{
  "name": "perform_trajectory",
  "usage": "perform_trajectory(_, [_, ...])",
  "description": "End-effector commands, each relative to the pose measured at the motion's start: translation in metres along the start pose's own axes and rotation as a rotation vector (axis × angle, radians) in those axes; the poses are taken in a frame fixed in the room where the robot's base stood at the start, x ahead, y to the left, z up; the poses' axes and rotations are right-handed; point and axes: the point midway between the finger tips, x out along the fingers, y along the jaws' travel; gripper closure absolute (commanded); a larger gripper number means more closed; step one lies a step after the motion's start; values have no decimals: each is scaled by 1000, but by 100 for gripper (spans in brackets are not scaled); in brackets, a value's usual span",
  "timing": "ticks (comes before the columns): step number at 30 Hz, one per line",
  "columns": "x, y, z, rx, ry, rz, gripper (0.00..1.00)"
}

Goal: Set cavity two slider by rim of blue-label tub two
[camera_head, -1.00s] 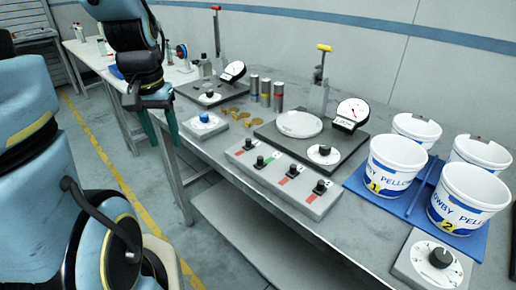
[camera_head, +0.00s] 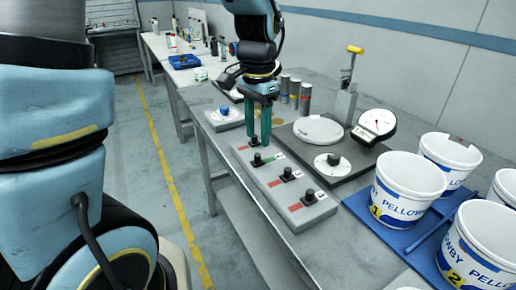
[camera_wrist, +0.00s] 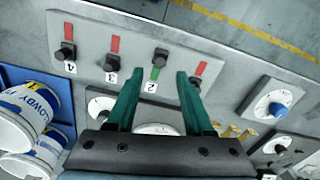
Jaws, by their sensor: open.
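The grey slider panel (camera_head: 290,200) has a row of black knobs with numbers and coloured strips. The cavity two slider (camera_wrist: 160,57) is a black knob beside a green strip and the number 2; the other strips are red. My gripper (camera_wrist: 161,74) is open, pointing down, its green fingers spread either side of the slider two area. The head view also shows my gripper (camera_head: 258,143) low over the panel; contact cannot be told. Blue-label tub two (camera_head: 478,245) is white with a yellow 2, at the right, cut off by the frame edge; its rim (camera_head: 500,212) shows.
Tub one (camera_head: 408,188) stands beside tub two on a blue mat (camera_head: 405,238), with more white tubs behind. A scale with a dial gauge (camera_head: 376,124) stands behind the panel. Several metal cylinders (camera_head: 295,92) stand behind my gripper. The aisle left of the bench is clear.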

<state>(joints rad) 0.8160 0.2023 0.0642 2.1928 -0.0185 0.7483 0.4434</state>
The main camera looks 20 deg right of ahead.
Motion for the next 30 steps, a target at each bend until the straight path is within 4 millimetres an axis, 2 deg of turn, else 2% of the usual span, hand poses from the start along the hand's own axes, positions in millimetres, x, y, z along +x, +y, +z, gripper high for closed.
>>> perform_trajectory(3, [22,0,1,-1,-4,2,48])
perform_trajectory(9, [48,0,0,-2,-1,1,48])
perform_trajectory(14, [56,0,0,-2,1,0,48])
perform_trajectory(21, [56,0,0,-2,2,-1,48])
perform_trajectory(23, [56,0,0,-2,2,-1,52])
perform_trajectory(30, [56,0,0,-2,2,-1,80])
